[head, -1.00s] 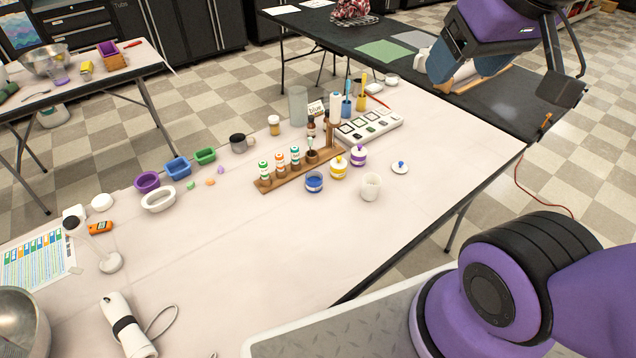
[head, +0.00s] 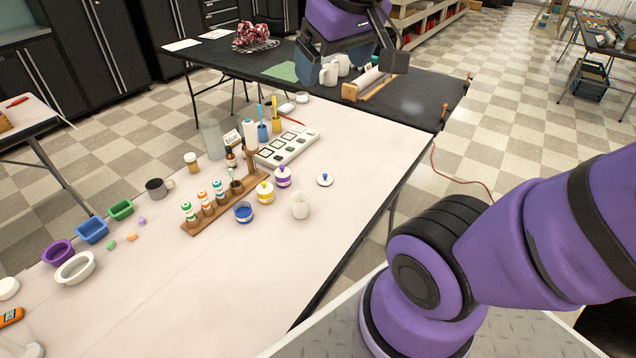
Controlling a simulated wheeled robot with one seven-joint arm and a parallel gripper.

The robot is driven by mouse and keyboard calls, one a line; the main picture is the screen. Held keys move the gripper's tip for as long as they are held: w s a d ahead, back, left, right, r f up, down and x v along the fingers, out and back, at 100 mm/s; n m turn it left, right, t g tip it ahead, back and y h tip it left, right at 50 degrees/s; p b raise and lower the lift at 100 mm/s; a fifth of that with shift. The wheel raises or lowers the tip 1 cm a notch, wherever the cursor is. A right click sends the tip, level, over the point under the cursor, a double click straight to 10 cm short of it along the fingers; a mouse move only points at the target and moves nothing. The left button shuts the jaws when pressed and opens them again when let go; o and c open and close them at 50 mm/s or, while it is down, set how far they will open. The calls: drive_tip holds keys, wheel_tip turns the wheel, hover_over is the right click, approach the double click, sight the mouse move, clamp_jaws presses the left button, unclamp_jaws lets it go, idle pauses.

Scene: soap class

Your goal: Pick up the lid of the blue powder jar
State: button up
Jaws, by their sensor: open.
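The blue powder jar (head: 243,213) stands uncovered on the pale table, with blue powder showing inside. A white lid with a blue knob (head: 325,180) lies flat on the table to the right of the jars, apart from them. A yellow-lidded jar (head: 265,193) and a purple-lidded jar (head: 283,177) stand between the blue jar and that lid. My gripper (head: 355,62) is at the top of the head view, open and with nothing visible held. It appears well above the tables, apart from the lid.
A wooden rack with bottles (head: 228,204) and a white palette tray (head: 287,147) are to the left. The table (head: 345,225) is bare right of the lid. A black table (head: 425,105) adjoins behind.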

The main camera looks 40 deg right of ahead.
drive_tip(key=w+d+f+g+h, duration=0.1)
drive_tip(key=w+d+f, duration=0.2)
drive_tip(key=w, duration=0.4)
drive_tip(key=w+d+f+g, duration=0.1)
drive_tip(key=w+d+f, duration=0.15)
drive_tip(key=w, duration=0.45)
drive_tip(key=n+g+y, duration=0.2)
drive_tip(key=g, duration=0.1)
hover_over(324, 175)
wheel_tip(324, 175, down, 38)
drive_tip(key=f, duration=1.1)
drive_tip(key=shift+w+d+f, duration=0.15)
drive_tip(key=shift+w+f, duration=0.05)
drive_tip(key=shift+f, duration=0.15)
drive_tip(key=shift+c, duration=0.2)
drive_tip(key=c, duration=1)
